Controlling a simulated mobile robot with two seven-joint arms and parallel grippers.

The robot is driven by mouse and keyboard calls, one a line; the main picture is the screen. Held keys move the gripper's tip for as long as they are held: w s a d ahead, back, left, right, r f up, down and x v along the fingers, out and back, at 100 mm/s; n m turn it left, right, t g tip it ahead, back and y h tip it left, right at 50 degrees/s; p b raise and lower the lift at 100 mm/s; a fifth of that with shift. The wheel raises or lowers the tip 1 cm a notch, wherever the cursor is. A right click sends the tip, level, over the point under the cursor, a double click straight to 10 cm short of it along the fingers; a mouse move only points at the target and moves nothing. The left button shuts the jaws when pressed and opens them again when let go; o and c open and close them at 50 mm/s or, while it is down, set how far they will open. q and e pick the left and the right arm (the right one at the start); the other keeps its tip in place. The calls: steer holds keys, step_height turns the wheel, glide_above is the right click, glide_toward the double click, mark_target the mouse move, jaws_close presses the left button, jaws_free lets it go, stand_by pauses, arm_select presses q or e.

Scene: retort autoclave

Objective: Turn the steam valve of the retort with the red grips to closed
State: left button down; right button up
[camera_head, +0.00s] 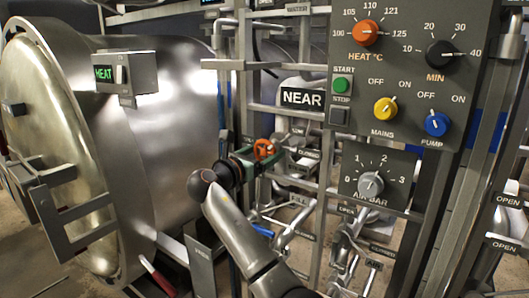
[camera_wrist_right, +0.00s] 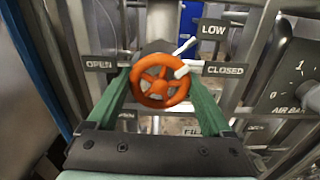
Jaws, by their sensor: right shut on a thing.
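The steam valve's orange handwheel (camera_head: 264,149) is on the pipe rack right of the steel retort (camera_head: 170,90); the wrist view shows it face-on (camera_wrist_right: 160,86). Its white pointer (camera_wrist_right: 192,68) reaches right, toward the CLOSED label (camera_wrist_right: 223,70); the OPEN label (camera_wrist_right: 99,65) is on the left. My right gripper (camera_head: 258,155) has its green fingers on both sides of the wheel and is shut on it; it also shows in the wrist view (camera_wrist_right: 158,92). A red grip (camera_head: 157,275) shows low in front of the retort. My left gripper is out of view.
A control panel (camera_head: 400,75) with knobs and a NEAR sign (camera_head: 302,97) stand to the right. An air bar dial (camera_head: 371,184) sits below the panel. Other pipes and lever valves (camera_head: 290,235) crowd the space under the wheel. A HEAT box (camera_head: 125,75) is on the retort.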

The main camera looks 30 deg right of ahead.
steer(key=m+p, duration=0.1)
steer(key=m, duration=0.2)
steer(key=shift+f+m, duration=0.15)
steer(key=shift+m, duration=2.55)
steer(key=o, duration=1.1)
steer(key=shift+o, duration=0.2)
steer(key=shift+a, duration=0.15)
steer(key=v, duration=1.2)
steer(key=shift+a+b, duration=0.15)
steer(key=shift+b, duration=0.3)
